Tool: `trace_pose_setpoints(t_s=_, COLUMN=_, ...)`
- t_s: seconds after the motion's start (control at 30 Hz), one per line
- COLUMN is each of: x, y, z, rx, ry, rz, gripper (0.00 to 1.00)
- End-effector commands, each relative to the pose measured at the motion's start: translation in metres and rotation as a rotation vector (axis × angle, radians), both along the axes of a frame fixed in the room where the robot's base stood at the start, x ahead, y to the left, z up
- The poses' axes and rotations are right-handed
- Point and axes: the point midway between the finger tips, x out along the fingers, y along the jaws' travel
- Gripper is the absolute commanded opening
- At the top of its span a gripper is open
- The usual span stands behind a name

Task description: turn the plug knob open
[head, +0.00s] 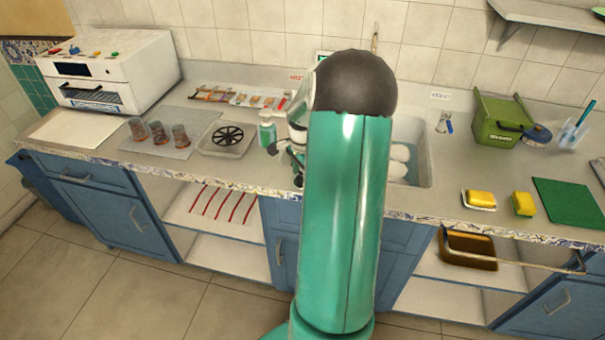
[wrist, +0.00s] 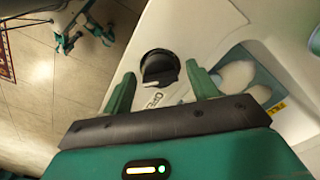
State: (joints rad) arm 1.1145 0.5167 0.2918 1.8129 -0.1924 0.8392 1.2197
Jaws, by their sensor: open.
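A round black knob (wrist: 158,68) with a pale pointer mark sits on the white counter by the sink in the wrist view. My gripper (wrist: 160,76) is open, with one green finger to the left of the knob and one to the right. The knob lies between the fingertips in the picture; I cannot tell whether they touch it. In the head view my arm hides the knob and most of the gripper.
The sink (head: 425,174) with white dishes is right of my arm. A green soap bottle (head: 267,131) and a tray with a black wheel-like disc (head: 228,137) stand to the left. Yellow sponges (head: 481,198), a green box (head: 500,122) and a green mat (head: 570,205) are farther right.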

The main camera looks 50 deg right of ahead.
Motion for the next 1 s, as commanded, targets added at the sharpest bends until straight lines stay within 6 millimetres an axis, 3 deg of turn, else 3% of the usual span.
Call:
trace_pose_setpoints(t_s=0.03, x=0.0, y=0.0, z=0.0001, rx=0.0, ry=0.0, rz=0.0, gripper=0.57)
trace_pose_setpoints(t_s=0.27, x=0.0, y=-0.0001, z=0.0003, rx=0.0, ry=0.0, rz=0.0, gripper=0.14)
trace_pose_setpoints(t_s=0.67, x=0.0003, y=0.0002, z=0.0007, rx=0.0, ry=0.0, rz=0.058, gripper=0.14)
trace_pose_setpoints(t_s=1.0, x=0.0004, y=0.0002, z=0.0009, rx=-0.001, ry=0.0, rz=0.291, gripper=0.14)
